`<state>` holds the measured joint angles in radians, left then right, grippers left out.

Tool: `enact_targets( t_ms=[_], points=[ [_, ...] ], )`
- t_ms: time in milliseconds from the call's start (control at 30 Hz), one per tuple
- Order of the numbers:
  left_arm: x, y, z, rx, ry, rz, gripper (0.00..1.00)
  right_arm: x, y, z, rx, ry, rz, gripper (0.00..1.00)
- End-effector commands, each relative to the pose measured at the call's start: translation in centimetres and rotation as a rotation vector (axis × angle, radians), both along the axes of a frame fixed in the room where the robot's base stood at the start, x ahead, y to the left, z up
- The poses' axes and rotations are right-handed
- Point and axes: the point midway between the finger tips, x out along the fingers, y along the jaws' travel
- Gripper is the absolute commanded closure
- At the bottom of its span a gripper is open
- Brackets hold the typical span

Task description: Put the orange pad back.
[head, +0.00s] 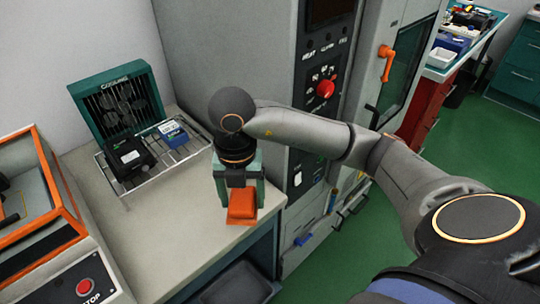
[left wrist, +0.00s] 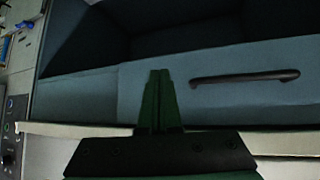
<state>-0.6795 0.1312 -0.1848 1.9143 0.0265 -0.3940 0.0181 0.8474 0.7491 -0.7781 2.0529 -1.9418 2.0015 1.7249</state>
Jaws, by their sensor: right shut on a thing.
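The orange pad (head: 241,210) is at the front edge of the light bench top, on the right side of it. My right gripper (head: 241,196), with green fingers, points down and is shut on the pad from above. Whether the pad touches the bench is hard to tell. My left gripper does not show in the head view. In the left wrist view, my left gripper (left wrist: 160,99) has its green fingers together with nothing visible between them, in front of a blue-grey drawer front with a dark handle (left wrist: 245,77).
On the bench (head: 165,237), a wire rack (head: 185,155) holds a black box (head: 131,157) and a blue box (head: 173,132) before a green cooling fan unit (head: 120,103). An orange-framed machine (head: 62,190) is at left. A grey cabinet (head: 283,60) with a red knob (head: 326,88) stands right.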

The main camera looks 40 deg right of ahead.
Motion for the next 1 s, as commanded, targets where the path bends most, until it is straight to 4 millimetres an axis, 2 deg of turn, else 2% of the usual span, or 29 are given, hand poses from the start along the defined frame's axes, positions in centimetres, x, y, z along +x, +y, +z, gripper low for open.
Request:
enact_targets(
  t_ms=[167,467,633,800,1000],
  points=[
    [0.0,0.0,-0.5,0.000,0.000,0.000,1.00,0.8,-0.7,-0.7,0.003,0.003,0.001,0.76],
    [0.0,0.0,-0.4,0.001,0.000,0.001,1.00,6.2,-5.5,-3.7,0.000,0.004,-0.002,0.76],
    [0.0,0.0,-0.4,0.001,0.000,0.001,1.00,8.3,-7.3,-7.0,0.001,0.004,0.000,0.76],
    [0.0,0.1,-0.5,0.001,0.000,0.001,1.00,9.6,-8.3,-8.8,0.002,0.001,0.003,0.76],
    [0.0,0.1,-0.5,0.001,0.000,0.001,1.00,10.2,-8.9,-9.8,0.001,0.001,0.003,0.76]
  ],
)
